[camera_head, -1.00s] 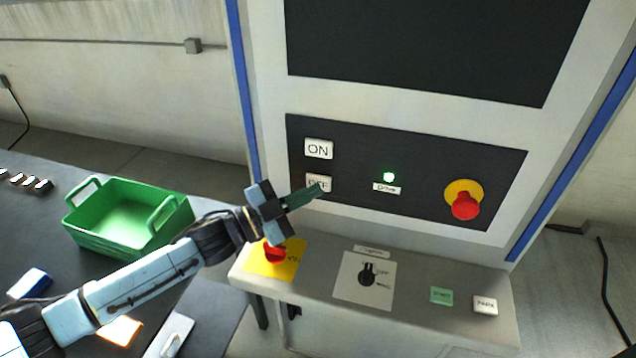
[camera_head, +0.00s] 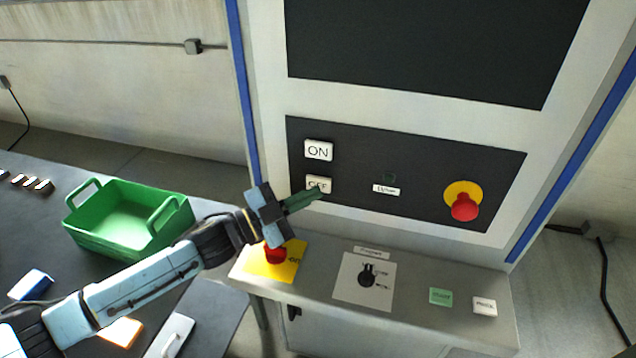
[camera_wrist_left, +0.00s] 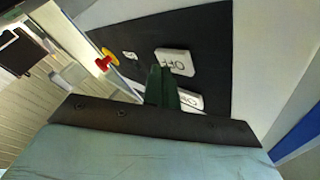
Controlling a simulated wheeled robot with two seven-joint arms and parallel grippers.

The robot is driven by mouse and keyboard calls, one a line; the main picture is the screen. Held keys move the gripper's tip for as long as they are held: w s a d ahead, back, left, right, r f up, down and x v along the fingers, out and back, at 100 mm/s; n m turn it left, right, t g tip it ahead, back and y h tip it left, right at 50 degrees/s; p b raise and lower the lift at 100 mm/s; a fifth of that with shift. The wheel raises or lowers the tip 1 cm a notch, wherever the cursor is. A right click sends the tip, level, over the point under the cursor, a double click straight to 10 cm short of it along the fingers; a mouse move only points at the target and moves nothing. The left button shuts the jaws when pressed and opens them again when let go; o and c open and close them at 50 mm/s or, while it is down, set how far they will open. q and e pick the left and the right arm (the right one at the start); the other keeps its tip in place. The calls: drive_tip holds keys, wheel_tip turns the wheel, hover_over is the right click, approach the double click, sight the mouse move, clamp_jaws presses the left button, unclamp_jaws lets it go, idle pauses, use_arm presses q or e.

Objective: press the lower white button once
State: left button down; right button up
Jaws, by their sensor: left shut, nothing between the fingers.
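The lower white button (camera_head: 318,184), marked OFF, is on the black panel below the white ON button (camera_head: 318,150). My left gripper (camera_head: 319,192) is shut and empty, its fingertips at the lower edge of the OFF button and covering a little of it. In the left wrist view the OFF button (camera_wrist_left: 174,61) shows just beyond the shut fingers (camera_wrist_left: 158,72); I cannot tell whether they touch. The lamp (camera_head: 389,178) above the small label on the panel is dark. My right gripper is not in view.
A red emergency knob on a yellow ring (camera_head: 464,204) is on the panel's right. The ledge below has another red knob (camera_head: 275,254), a rotary switch (camera_head: 367,275), a green button (camera_head: 441,296) and a white button (camera_head: 485,306). A green crate (camera_head: 128,218) stands on the left table.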

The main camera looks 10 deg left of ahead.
use_arm(q)
drive_tip(key=shift+s, duration=0.45)
drive_tip(key=shift+s, duration=0.1)
drive_tip(key=shift+s+a+p, duration=0.1)
drive_tip(key=shift+s+p, duration=1)
drive_tip(key=shift+s, duration=1.3)
